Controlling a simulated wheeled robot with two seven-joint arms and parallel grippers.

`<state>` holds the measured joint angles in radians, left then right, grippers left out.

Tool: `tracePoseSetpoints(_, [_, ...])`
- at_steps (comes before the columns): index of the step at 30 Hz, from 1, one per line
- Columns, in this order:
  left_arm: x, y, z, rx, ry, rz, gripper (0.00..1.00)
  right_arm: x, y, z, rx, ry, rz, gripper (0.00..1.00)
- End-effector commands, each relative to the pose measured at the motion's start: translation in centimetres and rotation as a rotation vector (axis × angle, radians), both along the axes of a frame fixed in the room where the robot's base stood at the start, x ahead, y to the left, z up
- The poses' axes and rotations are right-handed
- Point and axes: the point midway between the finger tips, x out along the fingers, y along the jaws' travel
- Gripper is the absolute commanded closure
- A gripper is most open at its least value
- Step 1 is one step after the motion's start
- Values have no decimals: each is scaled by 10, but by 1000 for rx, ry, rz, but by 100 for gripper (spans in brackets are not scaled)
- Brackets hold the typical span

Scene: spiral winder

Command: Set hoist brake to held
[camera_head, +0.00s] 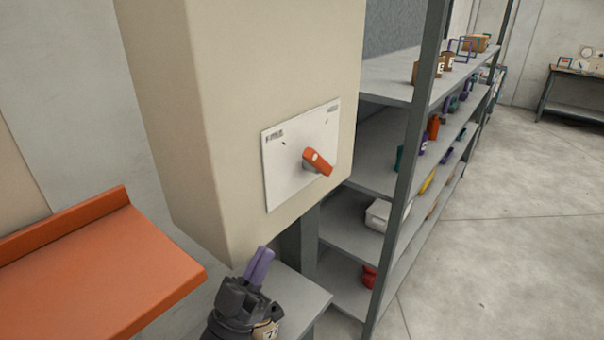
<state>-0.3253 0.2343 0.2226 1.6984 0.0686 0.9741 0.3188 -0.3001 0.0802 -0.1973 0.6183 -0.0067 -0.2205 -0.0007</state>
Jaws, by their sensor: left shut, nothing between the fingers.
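The hoist brake control is an orange rotary handle (318,161) on a white label plate (284,175). The plate is fixed to the face of a beige cabinet (235,90). The handle's free end points down and to the right. The plate has small dark text at its upper left and upper right, too small to read surely. My left gripper (260,262) is below the plate, near the cabinet's lower edge. Its purple fingers are shut with nothing between them, and it is apart from the handle. My right gripper is not in view.
An orange ledge (110,265) with a raised back edge stands at the lower left. A grey shelf rack (380,165) with boxes and coloured items stands right of the cabinet. A grey surface (305,295) lies under the cabinet. Open floor (500,230) is at the right.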

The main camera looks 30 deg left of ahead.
Motion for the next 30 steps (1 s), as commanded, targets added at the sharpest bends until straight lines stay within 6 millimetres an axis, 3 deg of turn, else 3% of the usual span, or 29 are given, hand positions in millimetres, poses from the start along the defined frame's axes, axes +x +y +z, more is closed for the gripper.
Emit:
tracePoseSetpoints(7, [12, -1, 15, 0, -1, 0, 100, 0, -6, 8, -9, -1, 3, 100])
tracePoseSetpoints(21, [82, -7, 86, 0, 0, 0, 100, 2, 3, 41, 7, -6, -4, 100])
tracePoseSetpoints(30, [99, -8, 99, 0, 4, 0, 100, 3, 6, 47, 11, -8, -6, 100])
